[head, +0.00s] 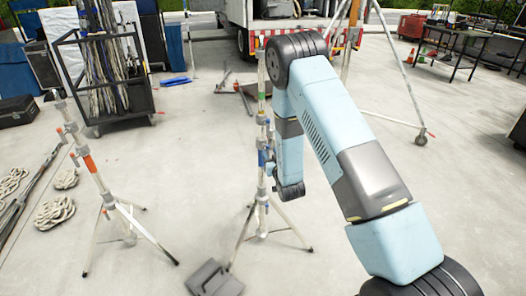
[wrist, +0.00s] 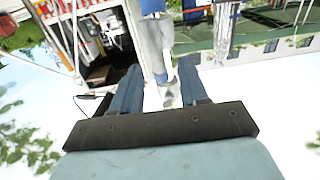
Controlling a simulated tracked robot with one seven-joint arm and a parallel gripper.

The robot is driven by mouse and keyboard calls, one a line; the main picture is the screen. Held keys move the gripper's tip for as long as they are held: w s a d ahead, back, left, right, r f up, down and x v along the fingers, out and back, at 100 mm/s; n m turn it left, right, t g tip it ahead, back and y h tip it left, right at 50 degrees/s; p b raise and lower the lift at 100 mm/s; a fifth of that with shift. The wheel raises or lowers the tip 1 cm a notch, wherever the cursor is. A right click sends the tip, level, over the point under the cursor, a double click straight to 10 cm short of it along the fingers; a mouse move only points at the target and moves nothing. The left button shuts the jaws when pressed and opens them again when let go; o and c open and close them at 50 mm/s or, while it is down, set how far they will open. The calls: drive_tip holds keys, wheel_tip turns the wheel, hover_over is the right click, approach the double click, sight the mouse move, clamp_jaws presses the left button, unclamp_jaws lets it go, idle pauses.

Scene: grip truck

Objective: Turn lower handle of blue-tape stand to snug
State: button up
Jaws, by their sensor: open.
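The blue-tape stand (head: 262,205) stands upright on its tripod legs in the middle of the head view, partly hidden by my arm. My gripper shows in the wrist view (wrist: 160,66), which is upside down; its two dark blue fingers are apart. The stand's grey collar (wrist: 154,42) and a pale handle-like part (wrist: 168,92) appear between the fingers, with blue tape (wrist: 152,7) at the picture's top edge. I see no clear contact, and the fingers do not look closed on it. In the head view my arm hides most of the gripper.
An orange-tape stand (head: 88,162) stands to the left. A grey flat weight (head: 214,279) lies by the blue-tape stand's feet. A cart of poles (head: 142,100) and coiled ropes (head: 54,212) are at left. A wheeled tripod (head: 398,60) stands behind right.

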sight(266, 150)
drive_tip(key=shift+x, duration=1.45)
drive_tip(key=shift+c, duration=0.4)
